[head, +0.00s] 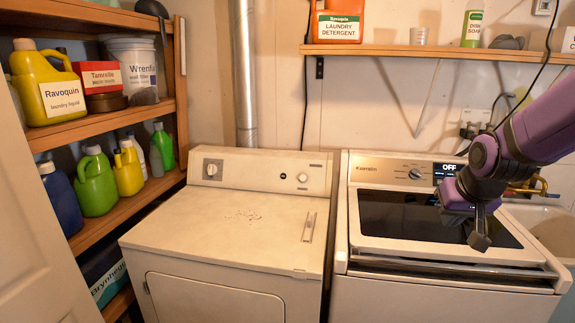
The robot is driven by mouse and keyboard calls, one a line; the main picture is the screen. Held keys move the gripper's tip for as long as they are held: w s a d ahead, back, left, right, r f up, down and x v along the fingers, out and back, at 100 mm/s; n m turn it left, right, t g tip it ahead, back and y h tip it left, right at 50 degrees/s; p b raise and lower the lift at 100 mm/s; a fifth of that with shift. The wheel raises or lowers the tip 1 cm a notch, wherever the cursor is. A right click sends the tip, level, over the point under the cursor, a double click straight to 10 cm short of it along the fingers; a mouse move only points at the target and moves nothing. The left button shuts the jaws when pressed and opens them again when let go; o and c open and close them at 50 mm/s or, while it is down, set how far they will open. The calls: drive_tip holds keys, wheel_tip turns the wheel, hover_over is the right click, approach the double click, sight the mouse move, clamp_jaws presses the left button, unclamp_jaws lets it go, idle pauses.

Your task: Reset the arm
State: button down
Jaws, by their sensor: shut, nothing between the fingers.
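My arm (540,125), purple and dark grey, reaches in from the right edge in the head view. My gripper (479,241) hangs from it, pointing down, shut and empty. It is in front of the dark glass lid of the right-hand washer (358,257). I cannot tell how far above the lid the fingertips are.
A white dryer (240,205) stands left of the washer. A wooden shelf unit (120,211) with bottles fills the left side. A wall shelf (400,50) holds laundry detergent (338,22). A sink (545,225) is at the far right.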

drive_tip(key=s+a+r, duration=0.1)
drive_tip(key=s+r, duration=0.2)
drive_tip(key=s, duration=0.4)
drive_tip(key=s+a+r+n, duration=0.1)
drive_tip(key=s+r, duration=0.2)
drive_tip(key=s, duration=0.3)
drive_tip(key=s+a+r, duration=0.1)
drive_tip(key=s+r, duration=0.3)
drive_tip(key=s, duration=0.3)
drive_tip(key=shift+s+g, duration=0.3)
drive_tip(key=shift+s, duration=0.05)
drive_tip(key=shift+d+r, duration=0.1)
drive_tip(key=shift+r, duration=0.05)
